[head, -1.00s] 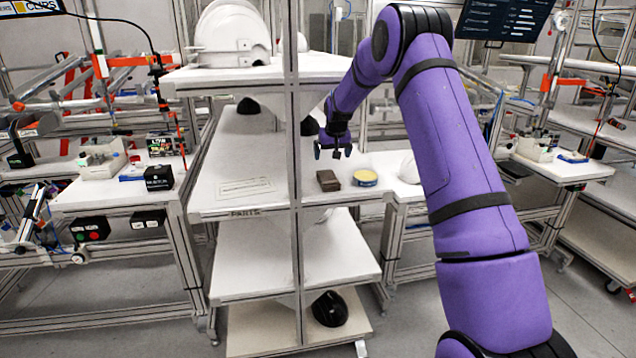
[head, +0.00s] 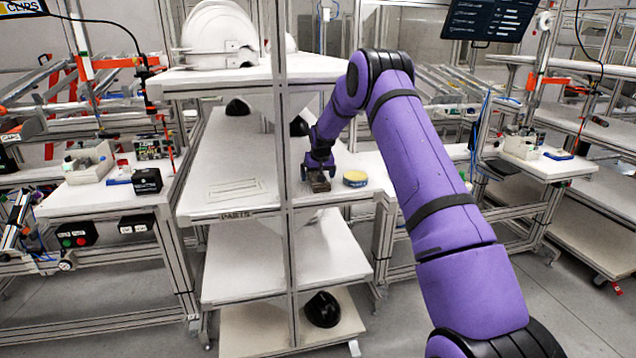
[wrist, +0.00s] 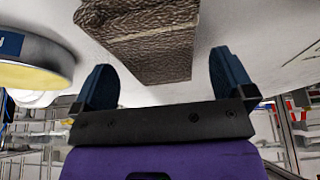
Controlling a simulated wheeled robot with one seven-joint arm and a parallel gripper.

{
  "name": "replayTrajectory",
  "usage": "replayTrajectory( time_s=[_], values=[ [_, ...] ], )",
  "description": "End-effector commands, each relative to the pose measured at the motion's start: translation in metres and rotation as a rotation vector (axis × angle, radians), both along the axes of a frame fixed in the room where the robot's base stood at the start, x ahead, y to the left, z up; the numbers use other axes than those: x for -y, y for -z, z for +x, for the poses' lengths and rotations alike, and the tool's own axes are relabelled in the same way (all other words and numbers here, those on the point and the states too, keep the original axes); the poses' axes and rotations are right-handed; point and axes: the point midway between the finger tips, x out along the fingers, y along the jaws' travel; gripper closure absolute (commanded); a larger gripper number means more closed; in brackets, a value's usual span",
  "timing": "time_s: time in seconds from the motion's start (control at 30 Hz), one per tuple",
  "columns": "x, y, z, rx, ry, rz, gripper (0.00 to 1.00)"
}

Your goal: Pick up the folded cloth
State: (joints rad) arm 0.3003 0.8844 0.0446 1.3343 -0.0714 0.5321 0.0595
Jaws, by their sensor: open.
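The folded cloth (head: 319,183) is a small brown textured block lying on the white middle shelf, near its right end. In the wrist view the cloth (wrist: 150,40) is in front of my gripper, its near end between the two blue fingers. My gripper (head: 317,172) is just above and against the cloth in the head view and partly hides it. In the wrist view my gripper (wrist: 165,85) is open, with gaps visible between each finger and the cloth.
A round yellow-topped tin (head: 355,179) with a blue side stands just right of the cloth. A shelf post (head: 284,180) rises close to the left of my gripper. White helmet shells (head: 220,35) sit on the upper shelf. The middle shelf's left part is mostly clear.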

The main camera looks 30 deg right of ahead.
Motion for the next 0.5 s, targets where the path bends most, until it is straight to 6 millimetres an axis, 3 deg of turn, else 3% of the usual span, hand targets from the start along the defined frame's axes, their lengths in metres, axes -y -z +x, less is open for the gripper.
replayTrajectory(
  time_s=[0.13, 0.5],
  values=[
    [0.0017, 0.0129, 0.0053, 0.000, 0.001, 0.000, 0.00],
    [0.0019, 0.0132, 0.0052, 0.000, 0.000, 0.000, 0.00]
  ],
)
